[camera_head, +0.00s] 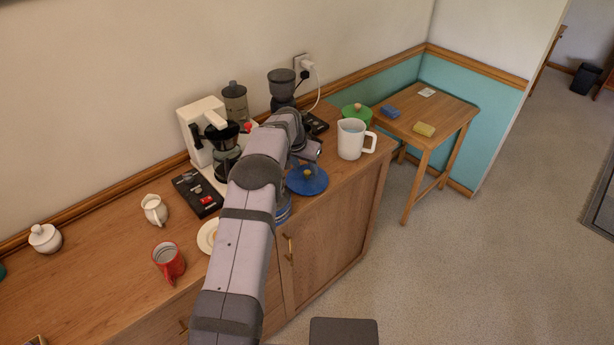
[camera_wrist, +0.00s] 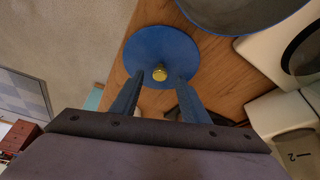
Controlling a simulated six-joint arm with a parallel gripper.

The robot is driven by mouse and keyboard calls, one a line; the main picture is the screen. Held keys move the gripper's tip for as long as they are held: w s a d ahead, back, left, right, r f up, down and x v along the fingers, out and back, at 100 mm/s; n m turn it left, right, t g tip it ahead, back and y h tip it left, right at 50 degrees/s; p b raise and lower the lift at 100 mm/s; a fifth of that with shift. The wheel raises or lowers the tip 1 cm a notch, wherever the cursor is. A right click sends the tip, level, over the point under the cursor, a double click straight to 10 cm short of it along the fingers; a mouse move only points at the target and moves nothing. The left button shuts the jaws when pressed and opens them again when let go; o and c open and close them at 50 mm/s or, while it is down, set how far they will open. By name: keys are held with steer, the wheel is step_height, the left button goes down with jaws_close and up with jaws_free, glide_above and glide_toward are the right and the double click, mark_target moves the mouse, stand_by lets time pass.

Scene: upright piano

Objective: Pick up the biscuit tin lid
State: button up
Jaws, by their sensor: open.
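The biscuit tin lid (camera_head: 307,181) is a round blue disc with a gold knob, lying on the sideboard near its front edge. In the wrist view the lid (camera_wrist: 148,46) fills the upper middle, with its knob (camera_wrist: 160,74) facing me. My gripper (camera_wrist: 158,82) is open and empty. Its two fingers point at the lid and show on either side of the knob; I cannot tell how far above it they are. A blue tin (camera_head: 283,208) stands just left of the lid, partly hidden by my arm.
A coffee maker (camera_head: 203,133) and a grinder (camera_head: 282,88) stand at the back. A red mug (camera_head: 168,262) is at the left. Floor lies beyond the front edge.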

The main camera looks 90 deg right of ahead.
mark_target(306, 173)
steer(key=shift+x, duration=1)
steer(key=shift+c, duration=0.6)
jaws_close()
steer(key=shift+r, duration=0.15)
steer(key=shift+r, duration=0.45)
step_height(306, 173, up, 17)
steer(key=p, duration=0.2)
